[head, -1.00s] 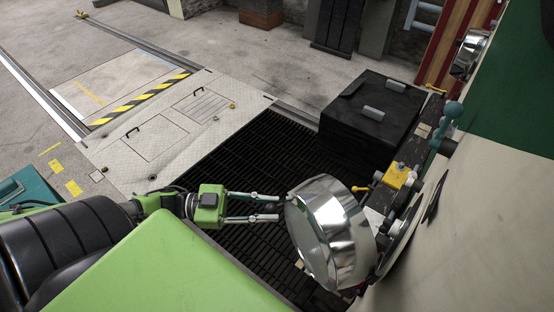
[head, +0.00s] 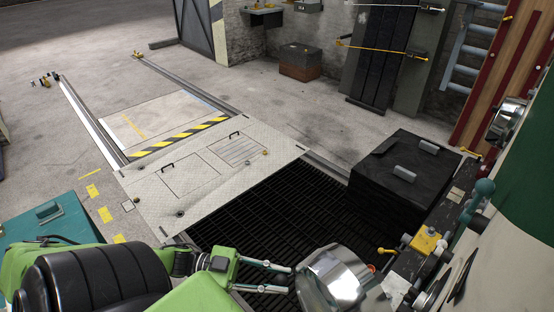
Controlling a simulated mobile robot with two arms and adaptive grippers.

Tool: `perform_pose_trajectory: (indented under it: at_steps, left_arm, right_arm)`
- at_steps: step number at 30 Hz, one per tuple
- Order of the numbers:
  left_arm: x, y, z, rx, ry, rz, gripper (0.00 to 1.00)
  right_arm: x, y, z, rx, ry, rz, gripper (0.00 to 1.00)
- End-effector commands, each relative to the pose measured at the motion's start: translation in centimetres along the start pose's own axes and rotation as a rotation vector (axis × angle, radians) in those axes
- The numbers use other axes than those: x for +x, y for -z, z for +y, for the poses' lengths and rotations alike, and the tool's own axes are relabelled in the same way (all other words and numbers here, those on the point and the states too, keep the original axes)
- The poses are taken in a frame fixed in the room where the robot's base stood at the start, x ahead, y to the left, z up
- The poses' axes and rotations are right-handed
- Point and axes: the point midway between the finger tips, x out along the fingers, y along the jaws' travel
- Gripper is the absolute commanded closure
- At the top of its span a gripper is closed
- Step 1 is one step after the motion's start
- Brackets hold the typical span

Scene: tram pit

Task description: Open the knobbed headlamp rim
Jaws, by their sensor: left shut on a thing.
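The chrome headlamp (head: 342,280) is at the bottom centre-right of the head view, at the side of the cream and green tram body (head: 505,265). Its lower part is cut off by the picture edge. My left gripper (head: 290,279) reaches in from the left, with its fingertips at the left edge of the headlamp's rim. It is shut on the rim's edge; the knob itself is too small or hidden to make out. I cannot tell how far the rim stands from the lamp body. My right gripper is not in view.
A dark grated pit floor (head: 270,220) lies beyond the headlamp. A black box (head: 405,178) with two grey handles stands to the right. A yellow block (head: 425,241) and a teal-knobbed lever (head: 481,190) are near the tram. A second chrome lamp (head: 505,122) is farther up.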

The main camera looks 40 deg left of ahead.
Motion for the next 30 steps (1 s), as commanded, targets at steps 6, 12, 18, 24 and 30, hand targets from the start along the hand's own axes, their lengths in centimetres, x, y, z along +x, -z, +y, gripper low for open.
perform_pose_trajectory:
  at_steps: [6, 12, 18, 24, 30]
  left_arm:
    - [0.2, 0.1, 0.6, -0.003, -0.012, 0.007, 0.66]
    - [0.2, 0.1, 0.4, -0.001, -0.009, 0.007, 0.66]
    - [-1.7, -0.1, 0.4, -0.004, -0.006, 0.001, 0.66]
    - [-5.2, -0.2, 0.3, -0.006, -0.005, -0.002, 0.66]
    - [-7.3, -0.2, 0.2, -0.005, -0.005, -0.001, 0.66]
  right_arm:
    - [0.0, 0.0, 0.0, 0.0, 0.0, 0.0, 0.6]
    - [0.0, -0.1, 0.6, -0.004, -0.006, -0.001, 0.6]
    - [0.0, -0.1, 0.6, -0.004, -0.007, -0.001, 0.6]
    - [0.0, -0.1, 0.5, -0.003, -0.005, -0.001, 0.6]
    - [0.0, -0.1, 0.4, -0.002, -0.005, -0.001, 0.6]
